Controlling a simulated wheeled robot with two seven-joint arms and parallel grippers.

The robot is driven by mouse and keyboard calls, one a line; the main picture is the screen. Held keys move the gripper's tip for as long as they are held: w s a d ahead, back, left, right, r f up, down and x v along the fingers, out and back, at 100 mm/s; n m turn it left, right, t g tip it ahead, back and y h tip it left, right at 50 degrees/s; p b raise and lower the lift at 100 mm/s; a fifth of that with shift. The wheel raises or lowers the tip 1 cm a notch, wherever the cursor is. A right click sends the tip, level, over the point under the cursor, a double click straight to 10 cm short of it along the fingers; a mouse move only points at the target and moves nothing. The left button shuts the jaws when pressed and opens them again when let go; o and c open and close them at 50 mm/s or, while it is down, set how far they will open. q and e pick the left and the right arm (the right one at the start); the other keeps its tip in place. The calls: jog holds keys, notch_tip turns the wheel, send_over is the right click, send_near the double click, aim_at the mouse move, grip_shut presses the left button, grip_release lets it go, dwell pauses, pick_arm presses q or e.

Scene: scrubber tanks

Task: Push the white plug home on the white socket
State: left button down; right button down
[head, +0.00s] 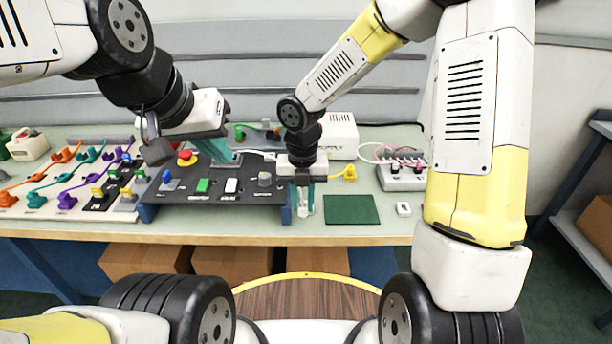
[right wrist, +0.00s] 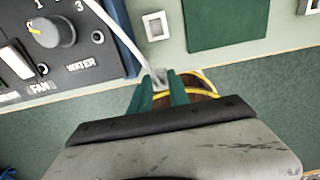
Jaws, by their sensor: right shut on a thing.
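My right gripper (head: 304,212) hangs pointing down over the bench, just right of the black control panel. In the right wrist view its teal fingers (right wrist: 164,80) are shut on the white plug (right wrist: 158,75), mostly hidden between them. A white cord (right wrist: 118,33) runs from it to the top left. Two small white square fittings flank the green mat: one on its left (right wrist: 156,26), apart from the plug in the picture, and one on its right (head: 403,208). I cannot tell which is the white socket. My left gripper (head: 222,153) is above the panel's back left; its finger opening is unclear.
The black panel (head: 215,190) carries a red button, switches and knobs close left of my right gripper. The green mat (head: 351,209) lies flat to the right. A yellow plug (head: 350,172) and a grey terminal box (head: 402,176) stand behind. The bench's front edge is near.

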jog(key=s+a+r, duration=0.1)
jog(key=s, duration=0.7)
notch_tip(320, 180, up, 9)
jog(key=shift+s, duration=0.4)
jog(key=shift+a+f, duration=0.1)
jog(key=w+a, duration=0.4)
jog(key=w, duration=1.1)
jog(key=w+a, duration=0.5)
jog(key=w, duration=1)
jog(key=shift+w+a, duration=0.15)
jog(key=shift+w, duration=0.05)
jog(key=shift+f, duration=0.2)
jog(key=shift+f, duration=2.15)
jog(key=shift+f, duration=0.1)
